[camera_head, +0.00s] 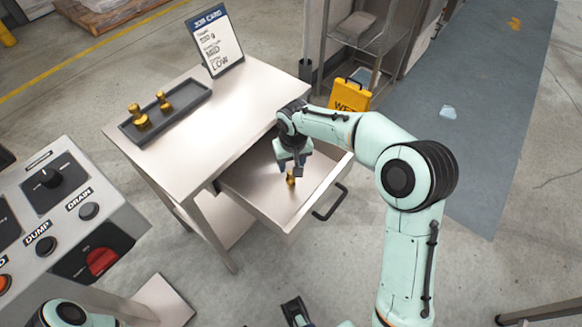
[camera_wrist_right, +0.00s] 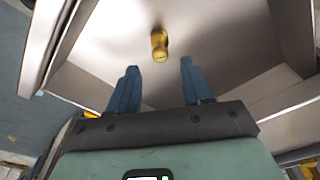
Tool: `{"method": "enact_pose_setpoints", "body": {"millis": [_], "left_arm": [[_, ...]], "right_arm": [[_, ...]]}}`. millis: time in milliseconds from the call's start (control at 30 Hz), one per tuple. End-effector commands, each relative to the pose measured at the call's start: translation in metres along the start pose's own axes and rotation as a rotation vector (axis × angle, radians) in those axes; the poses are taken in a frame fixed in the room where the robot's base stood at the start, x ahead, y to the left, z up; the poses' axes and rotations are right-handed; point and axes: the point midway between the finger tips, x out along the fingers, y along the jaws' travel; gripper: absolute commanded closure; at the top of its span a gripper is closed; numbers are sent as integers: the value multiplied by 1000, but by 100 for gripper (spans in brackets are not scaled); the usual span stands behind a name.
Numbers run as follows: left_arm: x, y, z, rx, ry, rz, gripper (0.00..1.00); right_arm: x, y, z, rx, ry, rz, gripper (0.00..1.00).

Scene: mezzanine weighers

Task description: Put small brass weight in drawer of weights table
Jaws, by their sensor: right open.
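The small brass weight (camera_head: 290,180) stands upright on the floor of the open drawer (camera_head: 262,194) of the weights table (camera_head: 222,117). In the right wrist view the brass weight (camera_wrist_right: 159,45) lies just beyond my fingertips, in line with the gap between them. My right gripper (camera_head: 293,163) is over the drawer beside the weight, with its two blue fingers apart and nothing between them; they also show in the wrist view (camera_wrist_right: 158,68). A dark part that seems to be my left gripper (camera_head: 297,312) shows at the bottom edge, mostly cut off.
A dark tray (camera_head: 168,118) with two brass weights (camera_head: 138,116) and a job card (camera_head: 216,43) stand on the tabletop. The drawer handle (camera_head: 330,203) juts out at the front right. A control panel (camera_head: 62,220) is at left. A yellow wet-floor sign (camera_head: 349,96) stands behind.

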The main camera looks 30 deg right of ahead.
Motion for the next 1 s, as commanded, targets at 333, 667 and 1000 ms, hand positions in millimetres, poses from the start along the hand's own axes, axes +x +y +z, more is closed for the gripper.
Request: {"method": "enact_pose_setpoints", "body": {"millis": [333, 667, 1000], "left_arm": [[-6, 1, 3, -1, -10, -2, 0], [-7, 1, 4, -2, -12, -3, 0], [-7, 1, 4, -2, -12, -3, 0]], "right_arm": [[-66, 0, 0, 0, 1, -1, 50], [-76, 0, 0, 0, -1, 0, 50], [-75, 0, 0, 0, -1, 0, 50]]}}
